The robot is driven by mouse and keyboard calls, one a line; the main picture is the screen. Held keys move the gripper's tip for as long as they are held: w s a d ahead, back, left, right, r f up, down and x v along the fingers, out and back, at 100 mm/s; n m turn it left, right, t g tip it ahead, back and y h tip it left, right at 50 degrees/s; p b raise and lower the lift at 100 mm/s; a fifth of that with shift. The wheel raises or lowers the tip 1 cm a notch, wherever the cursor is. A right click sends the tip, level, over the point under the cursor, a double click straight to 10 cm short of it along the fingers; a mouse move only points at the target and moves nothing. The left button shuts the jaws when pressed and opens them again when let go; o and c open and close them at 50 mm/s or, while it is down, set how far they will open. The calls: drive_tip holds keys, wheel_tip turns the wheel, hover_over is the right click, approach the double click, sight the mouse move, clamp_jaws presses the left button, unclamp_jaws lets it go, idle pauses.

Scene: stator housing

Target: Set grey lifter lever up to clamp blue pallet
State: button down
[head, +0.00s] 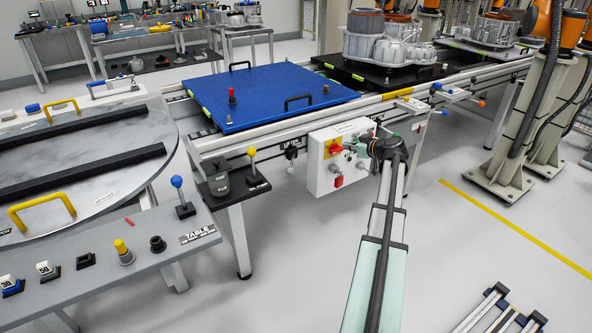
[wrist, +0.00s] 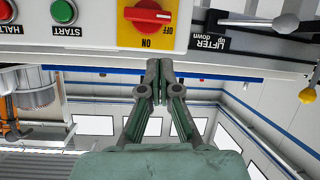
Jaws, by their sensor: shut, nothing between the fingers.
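The grey lifter lever (wrist: 262,20) shows in the wrist view at the upper right, with a grey ball on its end, beside a black label marked LIFTER, up and down. In the head view, a dark-knobbed lever (head: 291,152) sits left of the control box, under the rail. The blue pallet (head: 275,98) lies flat on the conveyor in the head view. My gripper (wrist: 158,65) is shut and empty, with its fingertips below the red and yellow switch in the wrist picture. It is apart from the lever. In the head view it is by the box's right side, partly hidden.
The white control box (head: 326,183) carries a red rotary switch (wrist: 148,15), a green START button (wrist: 64,11) and a red HALT button. A yellow-knobbed lever (head: 252,153) stands on a black plate left of the box. A round grey table (head: 95,160) is further left.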

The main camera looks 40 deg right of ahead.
drive_tip(key=a+n+g+y, duration=0.1)
drive_tip(key=a+n+y, duration=0.2)
drive_tip(key=a+y, duration=0.15)
drive_tip(key=n+g+y, duration=0.3)
drive_tip(key=y, duration=0.1)
approach(293, 171)
drive_tip(key=shift+h, duration=0.35)
drive_tip(key=x, duration=0.7)
drive_tip(key=shift+w+a, duration=0.1)
